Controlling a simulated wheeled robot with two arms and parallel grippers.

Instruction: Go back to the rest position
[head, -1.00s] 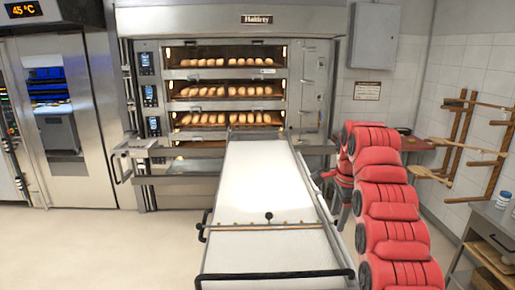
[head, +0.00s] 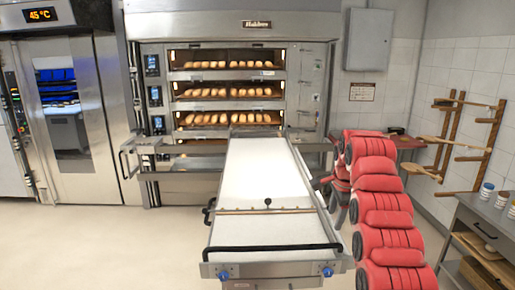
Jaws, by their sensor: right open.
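My right arm, red and segmented, rises along the right side of the white loader (head: 262,182). It bends over at the top, and my right gripper (head: 328,190) hangs low behind it, beside the loader's right edge. The gripper is small and partly hidden by the arm, but it is open and I see nothing in it. My left gripper is not in view. The deck oven (head: 232,28) stands at the back with rows of loaves (head: 205,92) on its upper decks.
The loader reaches from the oven towards me, with a black front handle (head: 270,247). A side table (head: 478,212) with small jars stands at the right. A wooden rack (head: 470,130) hangs on the right wall. The floor at the left (head: 90,245) is clear.

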